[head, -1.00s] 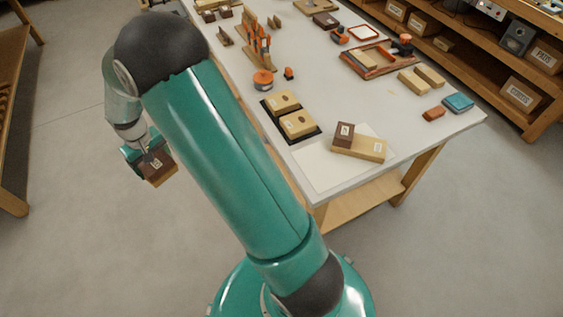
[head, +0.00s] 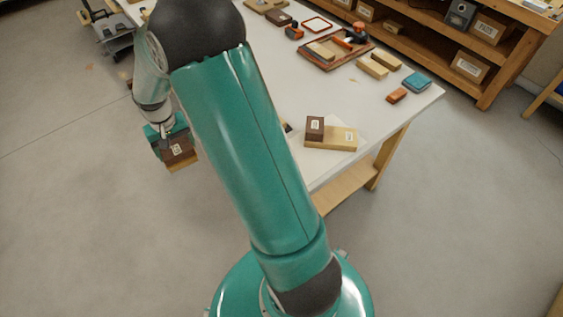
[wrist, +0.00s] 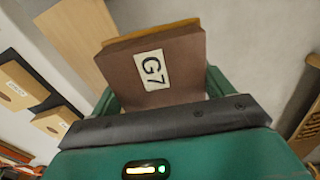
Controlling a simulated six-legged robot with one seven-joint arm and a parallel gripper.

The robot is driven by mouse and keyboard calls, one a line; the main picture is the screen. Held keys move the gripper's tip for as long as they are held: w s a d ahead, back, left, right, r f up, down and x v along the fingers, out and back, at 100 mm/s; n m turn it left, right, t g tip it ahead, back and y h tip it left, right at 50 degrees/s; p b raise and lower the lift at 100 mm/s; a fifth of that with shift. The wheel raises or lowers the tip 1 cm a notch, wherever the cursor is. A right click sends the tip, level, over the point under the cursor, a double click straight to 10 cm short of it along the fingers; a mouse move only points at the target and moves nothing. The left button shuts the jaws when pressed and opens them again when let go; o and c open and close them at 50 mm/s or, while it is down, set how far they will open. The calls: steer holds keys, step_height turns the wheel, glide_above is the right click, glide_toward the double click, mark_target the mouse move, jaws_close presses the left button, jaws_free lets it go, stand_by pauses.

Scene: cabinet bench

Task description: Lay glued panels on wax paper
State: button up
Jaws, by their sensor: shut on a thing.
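My gripper (head: 166,138) is shut on a dark brown block labelled G7 (head: 179,149) with a light wood panel (head: 184,165) against it. The gripper holds them in the air left of the bench, apart from it. The brown block (wrist: 156,68) fills the middle of the wrist view, between the green jaws. Another light wood panel (head: 340,141) with a brown block (head: 315,127) on it lies at the bench's near end, on white wax paper (head: 367,127). My arm hides part of the paper. Two labelled tan panels (wrist: 16,86) (wrist: 54,121) show at left in the wrist view.
The white bench (head: 285,85) runs away behind my arm. It carries a wooden tray with tools (head: 316,62), two wood blocks (head: 379,65), an orange block (head: 397,96) and a blue pad (head: 416,82). Shelves with boxes (head: 472,66) stand at the back right. Grey floor is clear in front.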

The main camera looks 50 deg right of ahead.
steer(key=s+d+r+m, duration=0.3)
steer(key=s+d+m, duration=0.5)
steer(key=s+d, duration=0.4)
steer(key=s+d+r+m, duration=0.3)
steer(key=s+d+m, duration=0.6)
steer(key=s, duration=0.6)
step_height(320, 180, down, 6)
steer(key=shift+d+r, duration=0.1)
steer(key=shift+r, duration=0.1)
step_height(320, 180, down, 3)
steer(key=shift+f, duration=0.1)
steer(key=shift+c, duration=1)
steer(key=shift+f, duration=0.45)
steer(key=c, duration=0.4)
steer(key=o, duration=1.7)
steer(key=shift+f, duration=0.1)
steer(key=shift+c, duration=0.2)
steer(key=shift+w+r, duration=0.1)
steer(key=shift+r, duration=0.25)
step_height(320, 180, up, 12)
steer(key=shift+f, duration=0.15)
